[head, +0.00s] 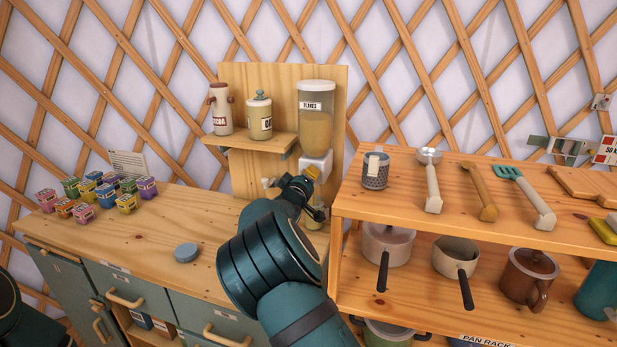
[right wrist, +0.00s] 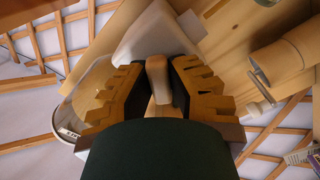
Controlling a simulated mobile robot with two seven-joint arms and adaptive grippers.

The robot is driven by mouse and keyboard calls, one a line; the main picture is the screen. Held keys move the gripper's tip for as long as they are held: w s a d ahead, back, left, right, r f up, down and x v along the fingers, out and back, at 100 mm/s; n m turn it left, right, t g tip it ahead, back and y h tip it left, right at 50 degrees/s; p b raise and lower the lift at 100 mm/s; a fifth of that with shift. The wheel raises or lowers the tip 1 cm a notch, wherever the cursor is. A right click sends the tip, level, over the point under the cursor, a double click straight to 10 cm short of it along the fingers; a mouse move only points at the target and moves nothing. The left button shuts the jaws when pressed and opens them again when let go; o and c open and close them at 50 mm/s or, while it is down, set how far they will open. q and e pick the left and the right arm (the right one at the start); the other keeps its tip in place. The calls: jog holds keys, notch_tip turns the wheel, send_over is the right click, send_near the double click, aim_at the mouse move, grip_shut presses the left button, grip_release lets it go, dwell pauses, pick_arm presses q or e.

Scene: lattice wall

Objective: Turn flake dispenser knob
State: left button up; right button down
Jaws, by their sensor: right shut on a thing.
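The flake dispenser (head: 318,128) is a clear container with a white lid, a "FLAKES" label and tan flakes inside. It is mounted on a wooden back panel above the counter. Its white lower housing (head: 318,160) is partly hidden by my right gripper (head: 309,180). In the right wrist view, the dispenser's clear body (right wrist: 88,88) is at the left and the white housing (right wrist: 148,36) is at the top. The pale knob (right wrist: 158,78) sits between the toothed fingers of my right gripper (right wrist: 158,90), which is shut on it. My left gripper is not in view.
A white jar (head: 222,110) and a lidded jar (head: 259,118) stand on the small shelf (head: 222,141) left of the dispenser. Several small colored boxes (head: 107,197) and a grey disc (head: 186,252) sit on the counter (head: 160,228). A utensil and pan rack (head: 400,206) stands close on the right.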

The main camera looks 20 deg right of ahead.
jog(key=shift+r+m+p, duration=0.15)
jog(key=shift+m+p, duration=0.15)
jog(key=shift+m, duration=2.5)
jog(key=m+b, duration=0.1)
jog(key=m, duration=0.1)
jog(key=shift+m, duration=0.4)
jog(key=m+b, duration=0.2)
jog(key=m, duration=0.2)
jog(key=shift+w+m+b, duration=0.1)
jog(key=shift+m+b, duration=1)
jog(key=shift+m, duration=1.2)
